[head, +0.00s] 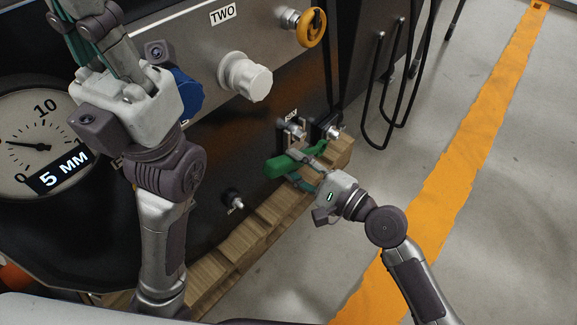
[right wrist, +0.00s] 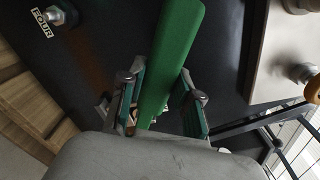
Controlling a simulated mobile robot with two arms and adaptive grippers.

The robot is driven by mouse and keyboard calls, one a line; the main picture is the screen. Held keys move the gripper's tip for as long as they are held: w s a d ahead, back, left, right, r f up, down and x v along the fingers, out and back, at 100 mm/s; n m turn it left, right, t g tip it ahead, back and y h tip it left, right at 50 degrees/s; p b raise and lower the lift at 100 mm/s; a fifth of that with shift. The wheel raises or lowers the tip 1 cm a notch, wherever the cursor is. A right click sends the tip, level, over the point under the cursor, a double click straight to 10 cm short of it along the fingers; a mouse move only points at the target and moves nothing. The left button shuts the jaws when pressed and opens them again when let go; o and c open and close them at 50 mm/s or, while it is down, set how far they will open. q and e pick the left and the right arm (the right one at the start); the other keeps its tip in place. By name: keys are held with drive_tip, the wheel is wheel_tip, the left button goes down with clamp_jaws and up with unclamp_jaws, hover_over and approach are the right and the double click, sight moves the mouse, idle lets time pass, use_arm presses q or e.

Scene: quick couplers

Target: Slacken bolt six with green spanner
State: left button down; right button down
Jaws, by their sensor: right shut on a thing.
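The green spanner (head: 281,167) is held beside the dark panel, just below bolt six (head: 296,131), whose small label is hard to read. My right gripper (head: 306,168) is shut on the spanner. In the right wrist view the spanner's green handle (right wrist: 176,50) runs up between the two fingers (right wrist: 165,105) and out of the top edge. I cannot tell whether the spanner's head touches a bolt. My left gripper (head: 88,28) is raised at the upper left, in front of the panel; its fingertips are cut off or hidden.
Another bolt (head: 333,131) sits right of bolt six. A bolt labelled FOUR (right wrist: 54,16) is lower left on the panel. A white knob (head: 247,78), blue knob (head: 188,92), orange handwheel (head: 311,27) and gauge (head: 30,140) are nearby. A wooden pallet (head: 208,262) lies below; floor at right is clear.

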sight(281, 155)
drive_tip(key=shift+r, duration=0.1)
idle(0.3)
drive_tip(key=shift+d+p, duration=0.1)
drive_tip(key=shift+p, duration=0.25)
drive_tip(key=shift+p+x, duration=0.35)
drive_tip(key=shift+x, duration=3.1)
drive_tip(key=c, duration=1.4)
unclamp_jaws()
clamp_jaws()
